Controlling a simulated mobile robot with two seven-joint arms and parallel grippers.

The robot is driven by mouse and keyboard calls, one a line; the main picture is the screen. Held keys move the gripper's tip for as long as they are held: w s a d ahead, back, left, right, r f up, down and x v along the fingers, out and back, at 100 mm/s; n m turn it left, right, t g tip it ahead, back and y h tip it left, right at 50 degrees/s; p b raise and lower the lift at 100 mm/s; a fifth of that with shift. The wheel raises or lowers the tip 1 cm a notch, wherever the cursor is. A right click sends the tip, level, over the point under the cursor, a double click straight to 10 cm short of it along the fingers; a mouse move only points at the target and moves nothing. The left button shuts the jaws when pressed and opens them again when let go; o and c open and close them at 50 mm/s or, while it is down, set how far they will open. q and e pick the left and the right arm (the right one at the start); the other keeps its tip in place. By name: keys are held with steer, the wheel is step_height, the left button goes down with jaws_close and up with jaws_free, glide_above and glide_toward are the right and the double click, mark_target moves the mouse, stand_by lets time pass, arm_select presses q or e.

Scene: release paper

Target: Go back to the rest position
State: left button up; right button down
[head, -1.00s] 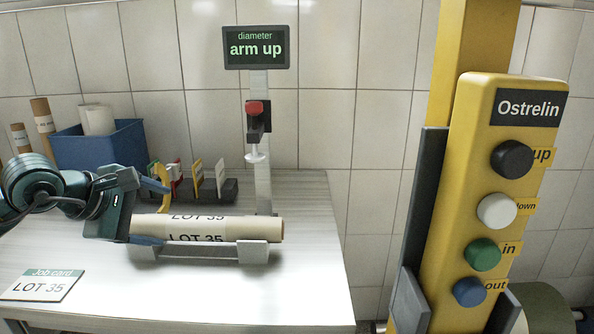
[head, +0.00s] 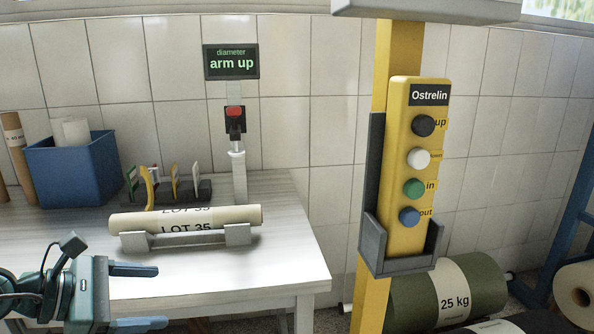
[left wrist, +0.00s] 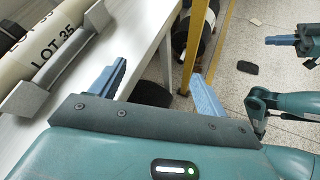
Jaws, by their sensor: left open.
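My left gripper (head: 142,297) is low at the left of the head view, in front of the table's front edge. It is open and empty; its two blue fingers stand wide apart in the left wrist view (left wrist: 155,92). The paper roll marked LOT 35 (head: 187,226) lies in a grey cradle (head: 238,236) on the table, apart from the gripper. It also shows in the left wrist view (left wrist: 55,47). My right gripper (left wrist: 276,40) shows small at the upper right of the left wrist view, with no sign of anything held; its opening is unclear.
The white table (head: 285,262) has a blue bin (head: 75,172) and a gauge stand with a display reading "arm up" (head: 231,62). A yellow button pendant (head: 405,232) hangs in a grey holder on a yellow post. A green 25 kg roll (head: 478,285) lies behind it.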

arm_select(q)
steer(key=s+d+f+n+t+h, duration=0.2)
steer(key=s+d+n+h, duration=0.25)
steer(key=d+n, duration=0.35)
steer(key=s+d+f+m+y+p, duration=0.1)
steer(key=s+f+m+y+p, duration=0.2)
steer(key=m, duration=0.8)
steer(key=s+d+f+m+y+p, duration=0.1)
steer(key=s+f+m+y+p, duration=0.2)
steer(key=m+p, duration=0.4)
steer(key=s+d+f+m+y+p, duration=0.2)
steer(key=s+f+m+y+p, duration=0.1)
steer(key=m, duration=1.2)
step_height(320, 180, down, 3)
steer(key=y+p, duration=0.1)
steer(key=p, duration=0.2)
steer(key=shift+s+r+y, duration=0.15)
steer(key=shift+y, duration=0.2)
arm_select(e)
step_height(320, 180, up, 4)
steer(key=g+h, duration=0.1)
steer(key=g, duration=0.2)
steer(key=shift+r+n, duration=0.2)
steer(key=shift+n, duration=0.2)
arm_select(q)
steer(key=shift+f, duration=0.25)
arm_select(e)
steer(key=shift+f, duration=0.25)
